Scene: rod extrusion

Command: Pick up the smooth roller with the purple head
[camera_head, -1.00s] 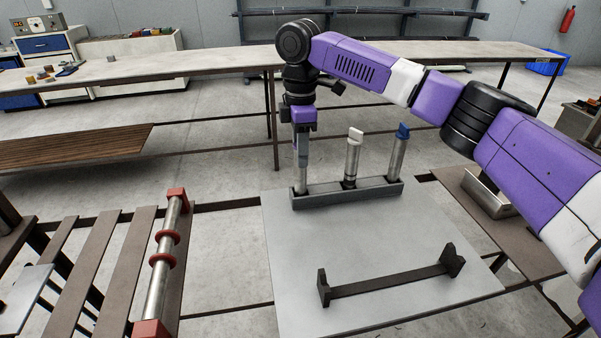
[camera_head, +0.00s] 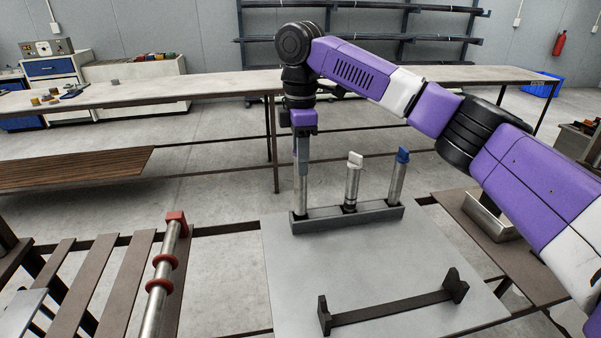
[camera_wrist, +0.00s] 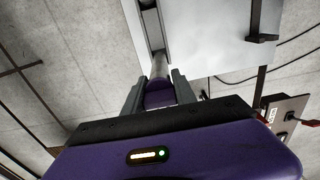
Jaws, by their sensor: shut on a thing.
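The purple-headed roller (camera_wrist: 160,92) has its head between the two fingers of my gripper (camera_wrist: 159,88) in the wrist view. In the head view my gripper (camera_head: 302,148) points straight down and is shut on this roller's top. Its smooth silver shaft (camera_head: 300,190) hangs upright below the fingers. Its lower end meets the left end of the dark grey rack (camera_head: 345,219); I cannot tell if the tip is still inside. The rack also holds a white-headed roller (camera_head: 353,182) in the middle and a blue-headed roller (camera_head: 398,178) at the right.
The rack stands on a light grey table (camera_head: 380,265). A black cradle (camera_head: 390,307) lies nearer on it. A slatted stand with a red-ringed rod (camera_head: 160,274) is at the left. A long workbench (camera_head: 200,88) runs behind.

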